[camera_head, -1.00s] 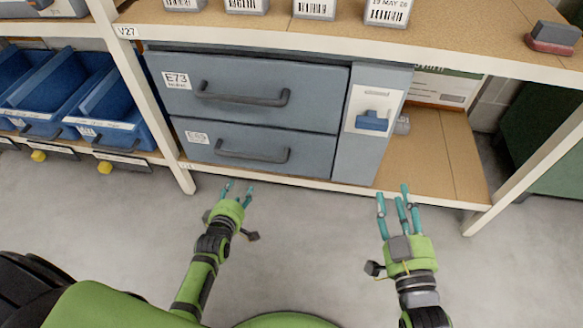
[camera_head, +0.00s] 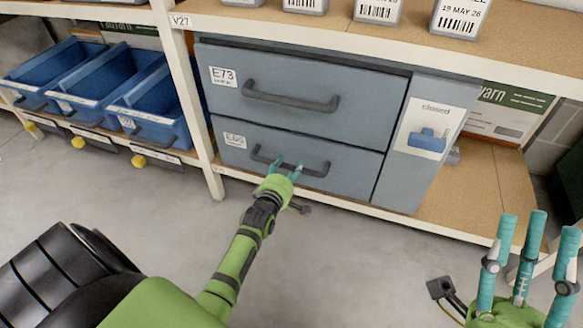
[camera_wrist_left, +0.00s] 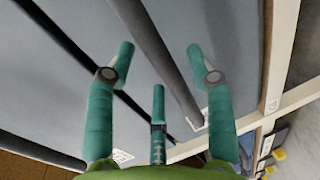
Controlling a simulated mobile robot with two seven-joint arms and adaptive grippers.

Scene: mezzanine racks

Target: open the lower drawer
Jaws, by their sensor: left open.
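The lower drawer (camera_head: 345,170) is a grey-blue front below a matching upper drawer (camera_head: 300,92); both look closed. Its dark bar handle (camera_head: 318,172) is partly hidden behind my left gripper (camera_head: 286,168). The left gripper's teal fingers are open at this handle. In the left wrist view the handle (camera_wrist_left: 160,50) runs diagonally between the spread fingertips of the gripper (camera_wrist_left: 160,62); I cannot tell whether they touch it. My right gripper (camera_head: 527,255) is open and empty at the lower right, away from the drawers.
A narrow grey panel with a "closed" card (camera_head: 430,128) stands right of the drawers. Blue bins (camera_head: 150,112) fill the rack at left, past a white post (camera_head: 190,90). A shelf (camera_head: 400,35) with labelled blocks runs above. The grey floor (camera_head: 120,210) in front is clear.

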